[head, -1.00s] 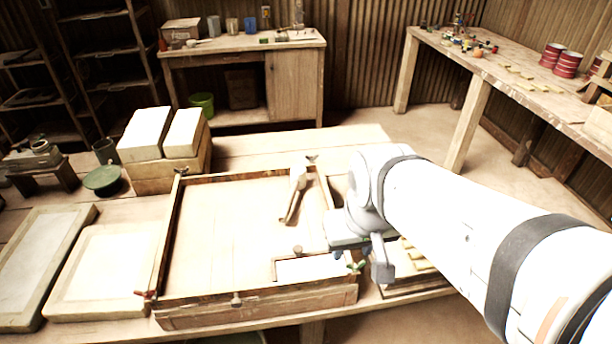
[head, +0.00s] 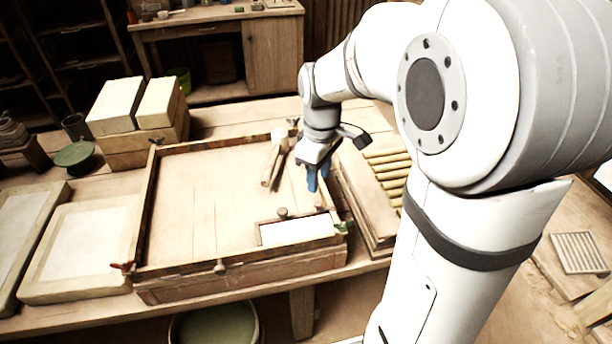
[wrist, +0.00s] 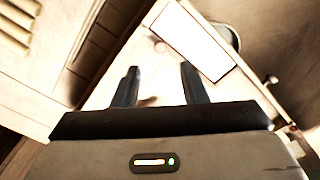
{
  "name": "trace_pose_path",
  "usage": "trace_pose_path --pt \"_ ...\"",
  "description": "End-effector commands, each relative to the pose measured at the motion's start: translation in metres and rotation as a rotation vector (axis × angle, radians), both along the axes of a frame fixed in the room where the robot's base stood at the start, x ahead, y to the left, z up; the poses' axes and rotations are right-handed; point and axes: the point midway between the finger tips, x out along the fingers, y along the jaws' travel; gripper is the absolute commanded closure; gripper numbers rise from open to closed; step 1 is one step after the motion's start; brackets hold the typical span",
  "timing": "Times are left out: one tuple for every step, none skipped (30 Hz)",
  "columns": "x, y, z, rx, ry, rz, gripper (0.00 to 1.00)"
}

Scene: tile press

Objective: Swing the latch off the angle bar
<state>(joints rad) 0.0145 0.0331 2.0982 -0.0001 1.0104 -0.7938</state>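My gripper (head: 318,178) points down over the right side of the wooden frame (head: 240,268), its blue fingers apart. In the wrist view its two dark fingers (wrist: 161,84) are apart with a gap between them; a small blurred brown shape shows low in that gap. A narrow bar edges the white rectangle (head: 297,230) in the front right corner, and I take it for the angle bar. A small round knob (head: 283,212) sits at that bar, also seen in the wrist view (wrist: 160,46). A green wing-shaped piece (head: 343,227) is at the front right corner. I cannot tell which piece is the latch.
A pale-handled tool (head: 273,160) lies inside the frame, left of my gripper. A slatted tray (head: 390,172) adjoins the frame's right side. Pale slabs (head: 82,245) lie left; stacked blocks (head: 137,118) stand behind. A red wing-shaped piece (head: 122,267) marks the front left corner.

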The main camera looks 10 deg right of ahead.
Motion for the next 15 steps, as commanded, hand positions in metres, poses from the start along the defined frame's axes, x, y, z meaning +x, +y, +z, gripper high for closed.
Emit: trace_pose_path --pt "0.001 0.0 -0.006 0.0 0.003 0.005 0.61" --pt "0.001 0.0 -0.009 0.0 0.003 0.006 0.61" --pt "0.0 0.0 -0.014 0.0 0.004 0.006 0.61" --pt "0.0 0.0 -0.019 0.0 0.004 0.005 0.61" --pt "0.0 0.0 -0.024 0.0 0.006 0.005 0.61" --pt "0.0 0.0 -0.031 0.0 0.004 0.005 0.61" --pt "0.0 0.0 -0.036 0.0 0.004 0.005 0.61" --pt "0.0 0.0 -0.041 0.0 0.004 0.004 0.61" --pt "-0.001 0.0 -0.048 0.0 0.006 0.004 0.61" --pt "-0.001 0.0 -0.052 0.0 0.004 0.004 0.61" --pt "0.0 0.001 -0.056 0.001 0.004 0.004 0.61" --pt "0.0 0.001 -0.061 0.0 0.003 0.004 0.61" --pt "0.0 0.001 -0.064 0.0 0.003 0.004 0.61" --pt "0.0 0.001 -0.067 0.0 0.003 0.004 0.61" --pt "0.0 0.001 -0.07 0.0 0.003 0.004 0.61"
